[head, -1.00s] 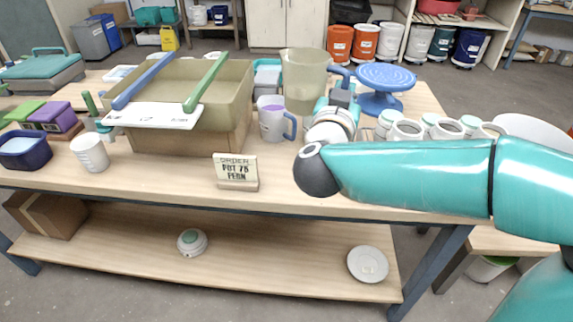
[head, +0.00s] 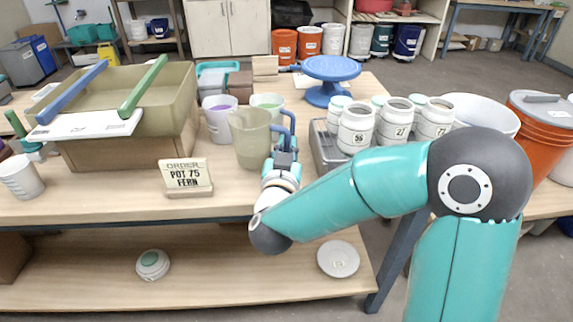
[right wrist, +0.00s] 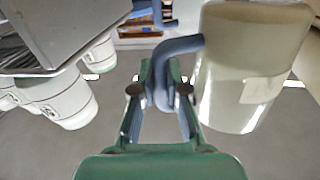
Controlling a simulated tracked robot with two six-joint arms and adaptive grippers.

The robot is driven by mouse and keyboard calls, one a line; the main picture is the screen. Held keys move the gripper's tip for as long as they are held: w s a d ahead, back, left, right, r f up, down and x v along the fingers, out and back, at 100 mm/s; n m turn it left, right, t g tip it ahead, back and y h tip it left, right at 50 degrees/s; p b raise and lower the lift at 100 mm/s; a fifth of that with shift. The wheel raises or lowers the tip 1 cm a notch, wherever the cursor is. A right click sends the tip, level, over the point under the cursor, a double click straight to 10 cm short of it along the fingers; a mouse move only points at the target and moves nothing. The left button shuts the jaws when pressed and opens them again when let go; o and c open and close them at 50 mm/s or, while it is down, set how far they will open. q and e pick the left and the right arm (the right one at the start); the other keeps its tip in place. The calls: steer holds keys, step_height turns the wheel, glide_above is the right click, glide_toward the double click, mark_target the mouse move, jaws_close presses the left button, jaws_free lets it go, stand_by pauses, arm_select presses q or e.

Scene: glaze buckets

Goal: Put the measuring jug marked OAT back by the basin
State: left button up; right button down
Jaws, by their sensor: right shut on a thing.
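A translucent beige measuring jug (head: 250,140) with a blue handle is upright over the front half of the table, right of the basin (head: 165,142). My right gripper (head: 284,158) is shut on the jug's handle. The right wrist view shows the jug (right wrist: 245,75) beside the gripper (right wrist: 162,90), with a pale label whose marking I cannot read. I cannot tell whether the jug's base touches the table. Two other jugs stand behind it, one with purple contents (head: 217,120) and one with green (head: 267,101). My left gripper is not in view.
An order sign (head: 187,177) reading POT 75 FERN stands at the front edge. Lidded white jars (head: 355,128) stand on a grey scale or tray (head: 327,155) to the right. A blue turntable (head: 331,78) is behind. Bare table lies between sign and jug.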

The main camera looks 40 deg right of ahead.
step_height(320, 180, down, 4)
steer(key=shift+f+b, duration=0.1)
steer(key=shift+b, duration=0.45)
steer(key=c, duration=1.7)
jaws_free()
steer(key=shift+f, duration=0.15)
steer(key=o, duration=0.5)
